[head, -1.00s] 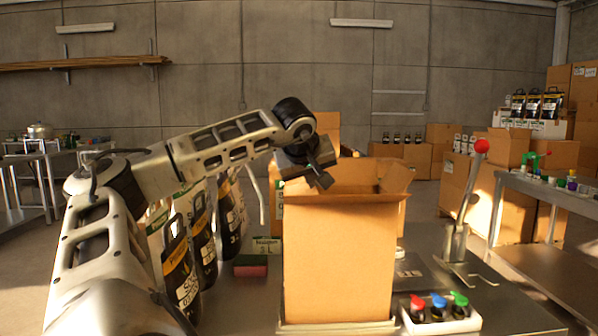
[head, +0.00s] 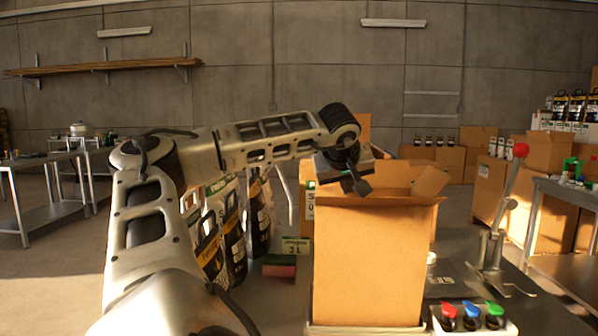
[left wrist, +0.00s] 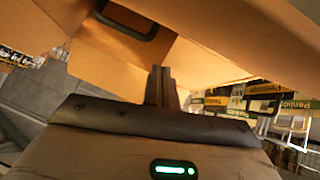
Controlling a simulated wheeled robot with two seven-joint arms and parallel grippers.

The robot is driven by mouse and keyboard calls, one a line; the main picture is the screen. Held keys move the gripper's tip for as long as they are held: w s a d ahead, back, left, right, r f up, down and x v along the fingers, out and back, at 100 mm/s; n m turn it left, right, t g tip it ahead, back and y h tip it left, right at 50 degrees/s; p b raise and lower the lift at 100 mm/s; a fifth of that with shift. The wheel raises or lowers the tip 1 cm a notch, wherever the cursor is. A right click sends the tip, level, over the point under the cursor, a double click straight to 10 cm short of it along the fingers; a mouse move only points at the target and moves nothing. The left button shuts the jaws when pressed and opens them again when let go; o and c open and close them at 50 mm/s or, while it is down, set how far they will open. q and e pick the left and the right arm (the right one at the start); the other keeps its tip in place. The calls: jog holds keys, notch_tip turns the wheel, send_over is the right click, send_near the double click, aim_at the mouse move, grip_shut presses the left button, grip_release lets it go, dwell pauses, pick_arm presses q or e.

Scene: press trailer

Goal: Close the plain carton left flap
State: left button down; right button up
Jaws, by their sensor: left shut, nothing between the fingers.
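The plain carton (head: 368,265) stands upright on the table in the head view, with its open top toward me. My left gripper (head: 358,186) is shut and empty at the carton's upper left edge. Its fingertips reach just over the rim there. In the left wrist view the shut fingers (left wrist: 161,82) point at the carton's cardboard (left wrist: 215,35), which fills the upper part. The left flap is largely hidden behind my gripper in the head view. My right gripper is not seen.
A lever with a red knob (head: 520,150) stands to the right.

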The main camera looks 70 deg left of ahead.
pick_arm(q)
jog(key=shift+r+p, duration=0.7)
jog(key=shift+r, duration=0.15)
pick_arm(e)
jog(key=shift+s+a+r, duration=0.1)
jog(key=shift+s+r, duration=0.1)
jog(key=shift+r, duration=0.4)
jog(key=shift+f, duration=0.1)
pick_arm(q)
notch_tip(320, 180, up, 5)
jog(key=p, duration=0.4)
jog(key=shift+d, duration=0.15)
jog(key=w+d+b+v, duration=0.1)
jog(key=v, duration=0.8)
jog(key=shift+b, duration=0.4)
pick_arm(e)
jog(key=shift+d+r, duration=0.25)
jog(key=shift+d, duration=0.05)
pick_arm(q)
jog(key=shift+f, duration=0.15)
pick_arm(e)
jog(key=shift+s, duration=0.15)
